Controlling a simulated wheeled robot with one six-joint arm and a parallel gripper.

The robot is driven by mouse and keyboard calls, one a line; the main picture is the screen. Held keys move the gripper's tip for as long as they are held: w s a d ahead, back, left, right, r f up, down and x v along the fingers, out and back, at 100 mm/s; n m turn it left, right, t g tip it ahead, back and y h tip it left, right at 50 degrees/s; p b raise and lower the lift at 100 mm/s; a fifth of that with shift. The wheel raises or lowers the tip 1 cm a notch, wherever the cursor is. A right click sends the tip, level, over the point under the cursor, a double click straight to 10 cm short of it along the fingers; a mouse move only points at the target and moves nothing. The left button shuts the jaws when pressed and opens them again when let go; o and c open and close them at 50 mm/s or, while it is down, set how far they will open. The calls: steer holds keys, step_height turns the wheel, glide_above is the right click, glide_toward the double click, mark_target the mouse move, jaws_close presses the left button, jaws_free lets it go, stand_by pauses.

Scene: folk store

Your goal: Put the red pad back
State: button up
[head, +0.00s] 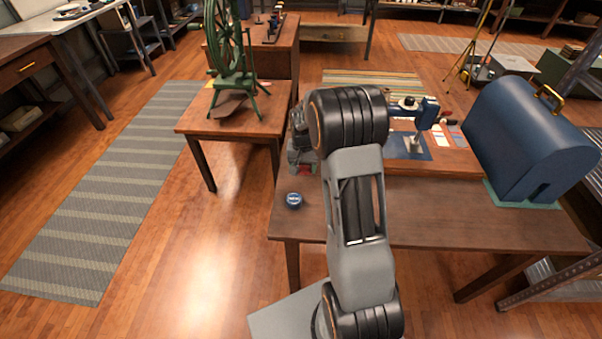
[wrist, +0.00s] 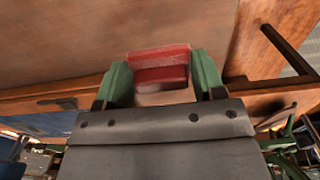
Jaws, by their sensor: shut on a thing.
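The red pad (wrist: 158,58) is a small red block in the wrist view. It sits between the two green fingers of my gripper (wrist: 162,80), which is shut on it. A pale beige surface shows just below its red face; I cannot tell what it is. Brown wood fills the view behind the pad. In the head view my gripper is mostly hidden behind my arm, over the left end of the wooden table (head: 430,222).
A small blue tin (head: 294,200) stands near the table's left front edge. A large blue domed case (head: 525,135) stands at the right on a green mat. A side table (head: 235,125) with a green spinning wheel (head: 233,80) is at the left. The table's front middle is clear.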

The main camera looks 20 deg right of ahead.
mark_target(301, 179)
steer(key=shift+w+a+f, duration=0.1)
steer(key=shift+w+f, duration=0.3)
steer(key=shift+f, duration=0.05)
steer(key=shift+w+f, duration=0.1)
steer(key=shift+f, duration=1.55)
